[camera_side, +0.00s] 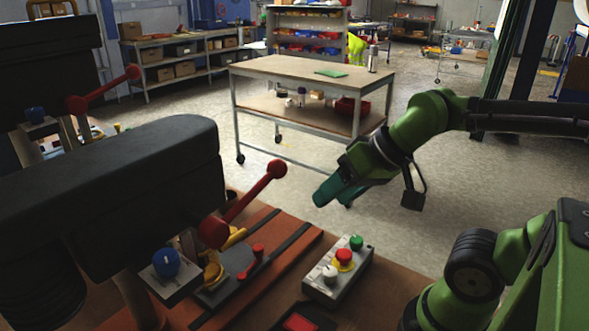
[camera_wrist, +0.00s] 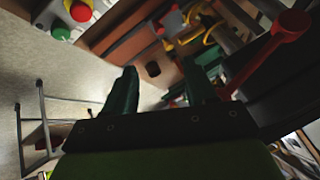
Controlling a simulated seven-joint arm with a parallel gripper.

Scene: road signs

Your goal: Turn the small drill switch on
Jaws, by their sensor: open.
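My green gripper (camera_side: 322,194) hangs in the air above and behind the bench in the side view, empty. In the wrist view its two dark green fingers (camera_wrist: 165,80) stand apart with nothing between them. Two dark drill machines stand at the left, a near one (camera_side: 150,175) and a far one (camera_side: 45,75). I cannot tell which is the small drill's switch. My gripper touches neither knob.
A grey control box (camera_side: 322,287) with white, red and green buttons is on the bench; its corner shows in the wrist view (camera_wrist: 55,15). A red ball-ended lever (camera_side: 245,200) juts from the near drill toward my gripper. A wheeled table (camera_side: 290,68) stands behind.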

